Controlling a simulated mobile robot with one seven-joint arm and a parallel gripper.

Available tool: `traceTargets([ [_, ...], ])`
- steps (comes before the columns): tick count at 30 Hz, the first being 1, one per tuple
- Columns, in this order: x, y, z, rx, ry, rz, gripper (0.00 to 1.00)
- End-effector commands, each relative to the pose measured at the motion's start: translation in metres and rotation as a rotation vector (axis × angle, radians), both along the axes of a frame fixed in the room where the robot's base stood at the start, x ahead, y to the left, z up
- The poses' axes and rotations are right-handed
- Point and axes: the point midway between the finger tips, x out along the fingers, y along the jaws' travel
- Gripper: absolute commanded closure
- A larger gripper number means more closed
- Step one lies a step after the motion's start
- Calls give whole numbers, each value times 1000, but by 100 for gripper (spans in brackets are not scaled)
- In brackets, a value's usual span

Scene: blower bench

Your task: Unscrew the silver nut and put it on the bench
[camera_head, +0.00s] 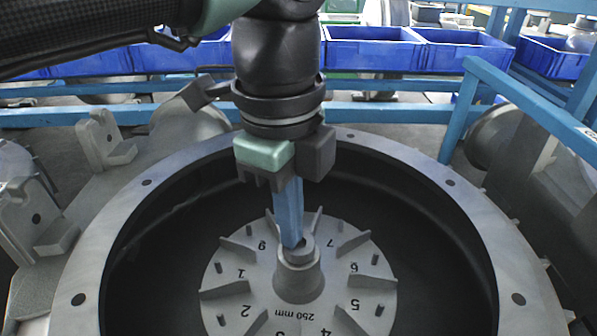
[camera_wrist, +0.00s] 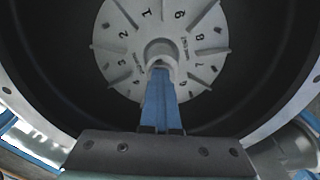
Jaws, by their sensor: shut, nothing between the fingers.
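A grey fan wheel (camera_head: 245,308) with numbered vanes sits inside a round dark housing. Its raised hub (camera_head: 297,278) stands in the middle. A small silver-grey piece, seemingly the nut (camera_head: 305,244), sits at the hub's top; its outline is hard to make out. My gripper (camera_head: 291,244) points down with its blue fingers shut and empty. In the wrist view the fingertips (camera_wrist: 158,66) end at the hub's rim, and the wheel (camera_wrist: 122,62) shows beyond.
The housing's wide grey flange (camera_head: 80,262) with bolt holes rings the fan wheel, and its wall stands around my gripper. Blue rails (camera_head: 400,113) and blue bins (camera_head: 375,48) are behind. A grey bracket (camera_head: 105,142) stands at the left. Free room lies inside the housing around the wheel.

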Motion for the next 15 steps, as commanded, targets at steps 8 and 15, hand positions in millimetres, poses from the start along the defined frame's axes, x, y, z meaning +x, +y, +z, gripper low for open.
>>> traceTargets([
  [8, 0, -8, 2, 46, -17, -415, 90],
  [15, 0, -8, 3, 43, -25, -746, 90],
])
